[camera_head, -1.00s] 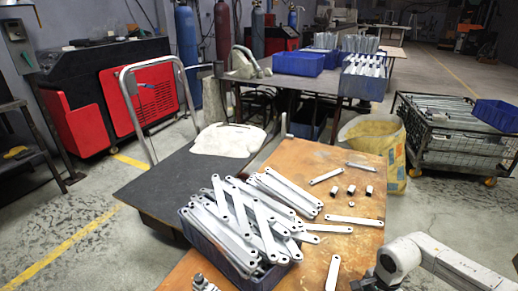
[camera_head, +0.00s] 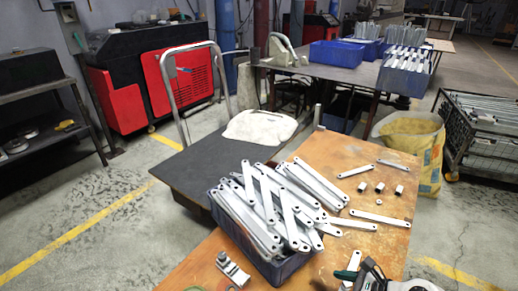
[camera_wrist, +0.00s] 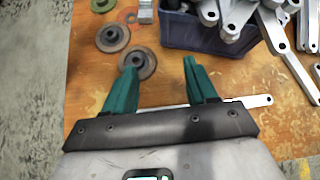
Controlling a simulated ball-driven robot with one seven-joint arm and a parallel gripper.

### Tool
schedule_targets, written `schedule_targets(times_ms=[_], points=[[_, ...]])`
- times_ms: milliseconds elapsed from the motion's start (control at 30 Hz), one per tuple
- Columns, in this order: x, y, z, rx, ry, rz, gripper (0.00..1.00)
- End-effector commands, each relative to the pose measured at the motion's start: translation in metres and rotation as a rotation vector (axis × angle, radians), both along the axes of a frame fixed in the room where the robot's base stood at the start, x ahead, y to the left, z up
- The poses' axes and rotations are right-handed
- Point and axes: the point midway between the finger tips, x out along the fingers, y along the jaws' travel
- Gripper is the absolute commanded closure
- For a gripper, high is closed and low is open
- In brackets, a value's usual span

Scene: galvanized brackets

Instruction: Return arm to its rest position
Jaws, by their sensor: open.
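My gripper (camera_head: 357,275) shows at the bottom right of the head view, over the near part of the wooden table (camera_head: 318,262). In the wrist view my gripper (camera_wrist: 160,70) has its two green fingers spread apart, with nothing between them but table surface and part of a washer. A flat galvanized bracket (camera_wrist: 250,101) lies beyond the palm edge and is partly hidden by the fingers. The rest of my arm is mostly out of view.
A blue bin (camera_head: 268,262) heaped with brackets stands left of my gripper; it also shows in the wrist view (camera_wrist: 205,33). Round washers (camera_wrist: 113,37) lie near the fingers. A dark cart (camera_head: 190,165) adjoins the table.

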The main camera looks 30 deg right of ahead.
Motion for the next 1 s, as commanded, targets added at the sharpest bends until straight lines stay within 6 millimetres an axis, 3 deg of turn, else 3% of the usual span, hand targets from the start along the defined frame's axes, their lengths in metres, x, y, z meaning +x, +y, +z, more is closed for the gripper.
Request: schedule_targets(times_ms=[33, 200, 300, 400, 533, 667, 767, 900, 933, 1000], points=[[0.010, 0.006, 0.023, 0.102, -0.074, -0.108, 0.43], [0.031, -0.002, 0.086, 0.491, -0.289, -0.518, 0.43], [0.031, -0.020, 0.112, 0.729, -0.384, -0.772, 0.43], [0.021, -0.040, 0.124, 0.966, -0.452, -1.034, 0.43], [-0.001, -0.060, 0.121, 1.265, -0.501, -1.386, 0.43], [-0.029, -0.061, 0.099, 1.532, -0.492, -1.750, 0.43], [-0.051, -0.046, 0.078, 1.698, -0.441, -2.038, 0.43], [-0.079, -0.001, 0.052, 1.847, -0.298, -2.449, 0.43], [-0.084, 0.010, 0.047, -1.846, 0.256, 2.514, 0.43], [-0.094, 0.037, 0.042, -1.691, 0.146, 2.454, 0.43]])
